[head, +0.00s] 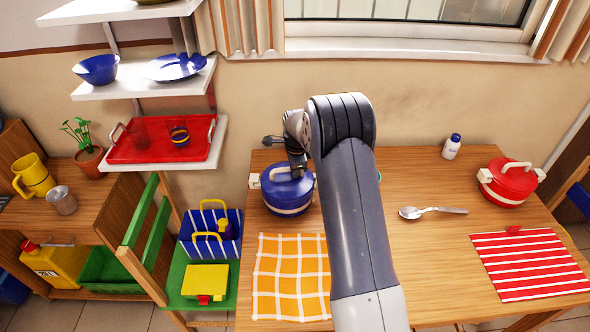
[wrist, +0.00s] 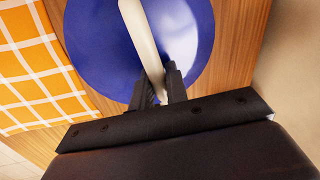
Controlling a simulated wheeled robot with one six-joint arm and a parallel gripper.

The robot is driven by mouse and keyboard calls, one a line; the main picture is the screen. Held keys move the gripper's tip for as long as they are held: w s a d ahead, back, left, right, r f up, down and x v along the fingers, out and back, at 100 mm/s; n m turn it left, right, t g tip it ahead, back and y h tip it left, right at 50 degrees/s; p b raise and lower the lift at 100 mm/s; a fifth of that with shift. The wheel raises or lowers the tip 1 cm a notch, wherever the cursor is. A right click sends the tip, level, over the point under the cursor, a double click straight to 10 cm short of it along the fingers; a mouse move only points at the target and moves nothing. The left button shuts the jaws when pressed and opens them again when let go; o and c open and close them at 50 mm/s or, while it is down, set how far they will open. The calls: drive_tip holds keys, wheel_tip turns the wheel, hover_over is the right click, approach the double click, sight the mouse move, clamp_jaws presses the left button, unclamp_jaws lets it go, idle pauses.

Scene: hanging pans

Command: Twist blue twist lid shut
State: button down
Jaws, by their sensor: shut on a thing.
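The blue lid (head: 285,184) sits on a round blue pot (head: 289,208) at the left of the wooden table. In the wrist view the lid (wrist: 195,30) is a glossy blue disc with a cream bar handle (wrist: 141,35) across it. My gripper (head: 297,172) reaches down onto the lid from above. In the wrist view my gripper's dark fingers (wrist: 158,84) are shut on the near part of the handle, one finger on each side. My gripper and arm partly hide the lid in the head view. How the lid is seated cannot be told.
An orange checked cloth (head: 291,278) lies in front of the pot. A spoon (head: 432,212), a red pot (head: 508,184), a small white bottle with a blue cap (head: 451,147) and a red striped cloth (head: 530,264) lie right of my arm. Shelves with a red tray (head: 160,150) stand left.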

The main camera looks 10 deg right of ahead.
sight(295, 181)
drive_tip(key=shift+m+b, duration=0.3)
drive_tip(key=shift+m, duration=0.6)
drive_tip(key=c, duration=1.3)
unclamp_jaws()
drive_tip(key=r, duration=0.3)
drive_tip(key=s+r+b, duration=0.1)
drive_tip(key=r, duration=0.3)
drive_tip(key=s+r, duration=0.1)
drive_tip(key=r, duration=0.2)
drive_tip(key=shift+a+r+b, duration=0.2)
drive_tip(key=shift+r+b, duration=0.15)
